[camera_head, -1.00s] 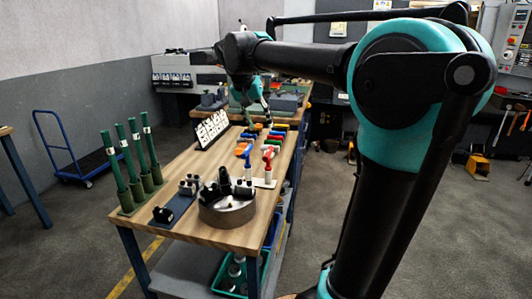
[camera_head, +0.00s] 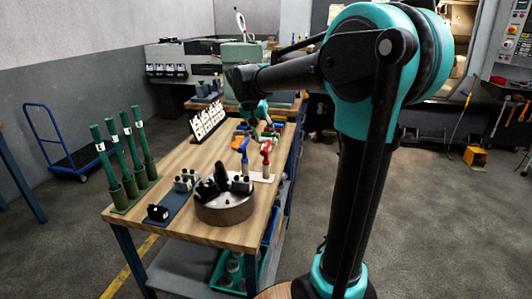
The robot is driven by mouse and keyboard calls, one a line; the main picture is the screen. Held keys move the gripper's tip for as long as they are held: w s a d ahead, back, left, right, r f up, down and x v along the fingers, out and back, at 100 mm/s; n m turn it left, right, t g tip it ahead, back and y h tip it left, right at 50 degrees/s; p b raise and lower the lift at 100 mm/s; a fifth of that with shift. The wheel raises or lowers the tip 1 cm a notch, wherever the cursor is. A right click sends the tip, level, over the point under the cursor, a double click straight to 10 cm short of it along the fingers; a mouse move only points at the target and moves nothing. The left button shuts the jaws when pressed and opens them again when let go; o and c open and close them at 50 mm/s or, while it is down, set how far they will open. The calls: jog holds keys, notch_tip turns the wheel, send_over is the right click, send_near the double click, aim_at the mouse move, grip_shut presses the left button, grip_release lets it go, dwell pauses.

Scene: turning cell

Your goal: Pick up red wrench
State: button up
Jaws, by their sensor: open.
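A red T-handled wrench (camera_head: 265,152) stands upright in a pale holder plate (camera_head: 259,177) near the right edge of the wooden table (camera_head: 185,232). A blue T-handled wrench (camera_head: 243,150) stands just to its left in the same plate. My gripper (camera_head: 271,127) is beyond the red wrench, over the far part of the table and pointing down. It is small and dark here. Its jaws are open, and I see nothing held. It looks close to the wrench handles in the picture, but the exact gap is hard to tell.
A round metal chuck (camera_head: 224,210) with dark jaws stands in front of the wrenches. Green upright tools (camera_head: 120,165) line the left edge. A black-and-white board (camera_head: 207,122) stands behind. Coloured items lie partly hidden near my gripper. A blue trolley (camera_head: 75,155) stands on the floor.

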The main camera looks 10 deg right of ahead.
aim_at(265, 145)
jog(key=shift+s+a+f+x, duration=0.1)
jog(key=shift+x, duration=0.85)
jog(key=shift+s+a+f+x, duration=0.1)
jog(key=shift+a+x, duration=0.05)
jog(key=shift+x, duration=0.8)
jog(key=shift+s+a+f+x, duration=0.1)
jog(key=shift+x, duration=0.85)
jog(key=shift+r, duration=0.1)
jog(key=shift+c, duration=0.6)
grip_shut()
